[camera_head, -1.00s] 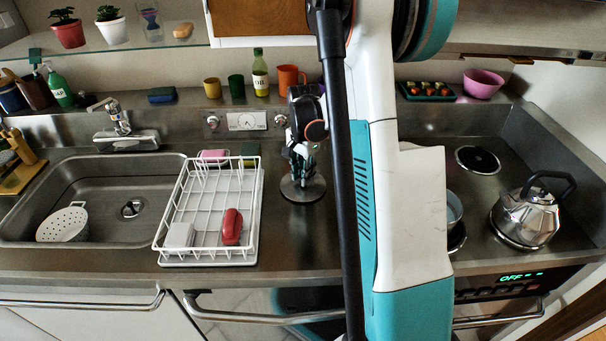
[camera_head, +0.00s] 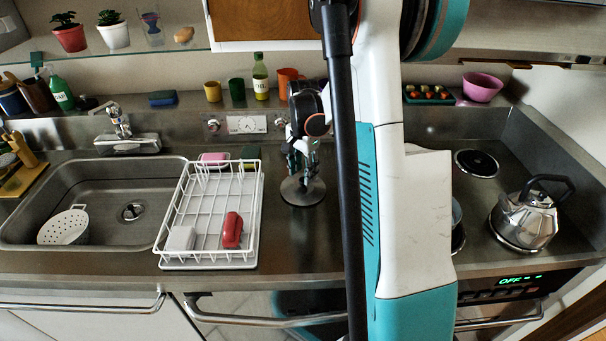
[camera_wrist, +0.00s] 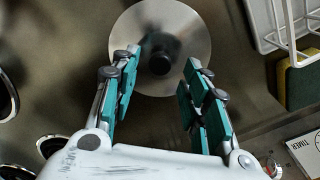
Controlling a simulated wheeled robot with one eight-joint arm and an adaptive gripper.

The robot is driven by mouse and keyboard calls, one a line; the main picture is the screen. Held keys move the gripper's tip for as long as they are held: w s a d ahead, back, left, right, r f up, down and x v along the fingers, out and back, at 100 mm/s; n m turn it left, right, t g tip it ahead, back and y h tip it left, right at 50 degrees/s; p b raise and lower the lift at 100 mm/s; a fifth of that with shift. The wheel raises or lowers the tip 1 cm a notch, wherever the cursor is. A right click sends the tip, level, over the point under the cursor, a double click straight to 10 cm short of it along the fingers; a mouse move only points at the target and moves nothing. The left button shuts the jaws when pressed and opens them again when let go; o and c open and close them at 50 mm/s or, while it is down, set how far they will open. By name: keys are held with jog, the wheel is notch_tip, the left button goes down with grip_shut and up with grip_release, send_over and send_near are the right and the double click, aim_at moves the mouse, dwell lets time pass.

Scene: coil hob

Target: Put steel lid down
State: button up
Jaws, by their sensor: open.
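The steel lid (camera_head: 303,194) is a round, shiny disc lying on the steel counter, just right of the white dish rack. In the wrist view the lid (camera_wrist: 187,30) shows from above with its dark round knob (camera_wrist: 160,57). My gripper (camera_head: 302,160) is above the lid, pointing down. In the wrist view my gripper (camera_wrist: 158,72) has its two teal-padded fingers spread apart, one on each side of the knob, with a gap between pads and knob. The lid's near part is partly hidden by the fingers.
The dish rack (camera_head: 257,215) holds a red item (camera_head: 232,230) and a white block (camera_head: 180,239). A timer (camera_head: 247,124) stands behind the lid. A kettle (camera_head: 524,218) sits on the hob at right. My arm hides the pot area partly.

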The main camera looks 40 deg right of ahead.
aim_at(303, 179)
notch_tip(303, 179, up, 10)
jog(key=p, duration=0.2)
jog(key=shift+f, duration=0.15)
